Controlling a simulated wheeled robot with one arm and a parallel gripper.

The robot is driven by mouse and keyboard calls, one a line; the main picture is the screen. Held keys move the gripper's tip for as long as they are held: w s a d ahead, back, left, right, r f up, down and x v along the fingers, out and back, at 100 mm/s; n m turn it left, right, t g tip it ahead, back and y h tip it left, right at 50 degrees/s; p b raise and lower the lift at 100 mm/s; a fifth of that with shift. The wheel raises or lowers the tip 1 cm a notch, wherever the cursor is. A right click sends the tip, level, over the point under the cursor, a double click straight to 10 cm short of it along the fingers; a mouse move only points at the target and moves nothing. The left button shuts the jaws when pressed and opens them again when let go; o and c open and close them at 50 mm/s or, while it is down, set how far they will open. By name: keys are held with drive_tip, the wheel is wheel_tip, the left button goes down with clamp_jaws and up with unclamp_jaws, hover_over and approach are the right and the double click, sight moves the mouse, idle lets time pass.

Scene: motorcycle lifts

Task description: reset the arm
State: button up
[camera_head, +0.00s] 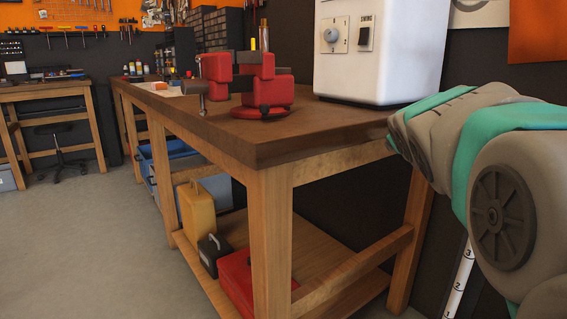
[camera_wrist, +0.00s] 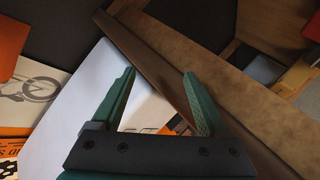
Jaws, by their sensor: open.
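My gripper (camera_wrist: 160,100) shows in the wrist view with its two green fingers spread apart and nothing between them. Behind the fingers are a white surface and the brown edge of a wooden workbench (camera_wrist: 240,90). In the head view my grey and teal arm comes in from the right, beside the right end of the workbench (camera_head: 290,137). The gripper itself is not visible in the head view.
A red vise (camera_head: 268,92) and a white machine (camera_head: 345,70) with a knob and switch stand on the workbench. A yellow canister (camera_head: 197,210) and a red case (camera_head: 237,278) sit on its lower shelf. The floor (camera_head: 90,240) at left is clear.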

drive_tip(key=s+a+f+m+g, duration=0.1)
drive_tip(key=s+f+g, duration=0.2)
drive_tip(key=s+f, duration=0.35)
drive_tip(key=s+f+m+g, duration=0.1)
drive_tip(key=s+f+g, duration=0.15)
drive_tip(key=f, duration=0.65)
drive_tip(key=s+a+f+m+g+y, duration=0.1)
drive_tip(key=s+a+f+g, duration=0.2)
drive_tip(key=s+f, duration=0.55)
drive_tip(key=s+a+f+m+g+y, duration=0.1)
drive_tip(key=s+a+f+g+y, duration=0.2)
drive_tip(key=s, duration=1)
drive_tip(key=s+a+f+m+g, duration=0.1)
drive_tip(key=s+a+f+g, duration=0.25)
drive_tip(key=s+f, duration=0.55)
wheel_tip(320, 180, down, 9)
drive_tip(key=s+b, duration=0.2)
drive_tip(key=b, duration=0.9)
wheel_tip(320, 180, up, 13)
drive_tip(key=p, duration=1.3)
drive_tip(key=shift+g+p, duration=0.3)
drive_tip(key=shift+g, duration=0.1)
drive_tip(key=shift+w+f, duration=0.1)
drive_tip(key=shift+f, duration=0.05)
